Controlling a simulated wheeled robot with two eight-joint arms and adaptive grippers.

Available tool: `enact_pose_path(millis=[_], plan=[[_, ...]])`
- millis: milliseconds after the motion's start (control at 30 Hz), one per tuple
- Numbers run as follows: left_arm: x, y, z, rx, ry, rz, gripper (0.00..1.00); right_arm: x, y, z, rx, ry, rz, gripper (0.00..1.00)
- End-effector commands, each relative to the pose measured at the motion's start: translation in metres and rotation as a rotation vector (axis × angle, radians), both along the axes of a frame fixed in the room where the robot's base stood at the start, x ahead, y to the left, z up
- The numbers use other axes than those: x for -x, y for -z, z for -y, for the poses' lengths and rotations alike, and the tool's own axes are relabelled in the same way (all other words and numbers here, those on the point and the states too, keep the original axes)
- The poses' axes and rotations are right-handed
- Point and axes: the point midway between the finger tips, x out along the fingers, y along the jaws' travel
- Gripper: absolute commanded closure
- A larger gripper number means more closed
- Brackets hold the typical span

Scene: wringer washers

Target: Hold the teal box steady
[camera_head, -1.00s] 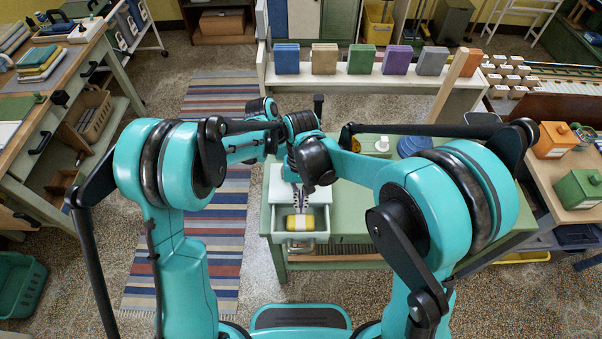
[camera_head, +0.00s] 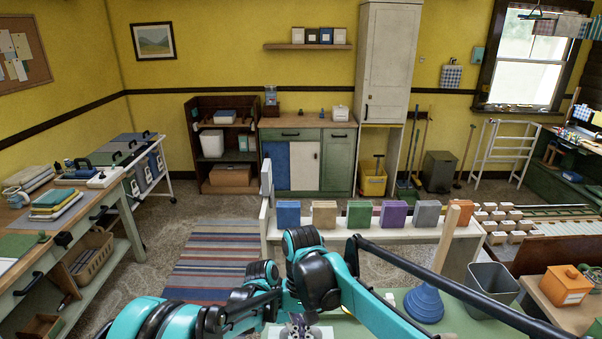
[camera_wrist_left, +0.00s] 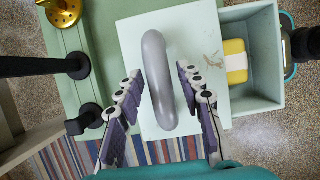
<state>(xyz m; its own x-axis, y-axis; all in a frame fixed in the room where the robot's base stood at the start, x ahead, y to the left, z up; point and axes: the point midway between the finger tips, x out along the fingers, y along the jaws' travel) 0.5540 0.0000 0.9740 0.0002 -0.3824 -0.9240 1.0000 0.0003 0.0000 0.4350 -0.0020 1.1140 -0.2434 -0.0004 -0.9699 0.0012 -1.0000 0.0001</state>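The pale teal box (camera_wrist_left: 205,100) shows from above in the left wrist view, with a thick grey arched handle (camera_wrist_left: 157,75) on top. My left gripper (camera_wrist_left: 158,75) is open, its two dark fingers on either side of the handle with small gaps visible. In the head view the left gripper (camera_head: 298,326) is at the bottom edge, and most of the box is cut off below the frame. An open drawer (camera_wrist_left: 272,105) beside the box holds a yellow block with a pale band (camera_wrist_left: 235,60). My right gripper cannot be made out.
The box stands on a green table (camera_wrist_left: 100,45). A brass-coloured item (camera_wrist_left: 62,10) is at the wrist view's upper left. A shelf (camera_head: 380,232) with several coloured blocks stands behind.

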Motion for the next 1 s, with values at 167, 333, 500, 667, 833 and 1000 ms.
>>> enact_pose_path(millis=[167, 333, 500, 667, 833, 1000], plan=[[0.0, 0.0, 0.0, 0.0, 0.0, 0.0, 0.54, 0.0, 0.0, 0.0, 0.0, 0.0, 0.0, 1.0], [0.0, -0.002, -0.001, 0.0, 0.0, 0.0, 0.54, 0.0, 0.0, 0.0, 0.0, 0.0, 0.0, 1.0], [0.0, -0.023, -0.01, 0.0, -0.003, -0.001, 0.54, 0.0, 0.0, 0.0, 0.0, 0.0, 0.0, 1.0], [0.0, -0.056, -0.024, 0.0, -0.003, -0.001, 0.54, 0.0, 0.0, 0.0, 0.0, 0.0, 0.0, 1.0], [0.0, -0.087, -0.037, 0.0, -0.001, 0.001, 0.54, 0.0, 0.0, 0.0, 0.0, 0.0, 0.0, 1.0], [0.0, -0.106, -0.044, 0.0, -0.001, 0.0, 0.54, 0.0, 0.0, 0.0, 0.0, 0.0, 0.0, 1.0]])
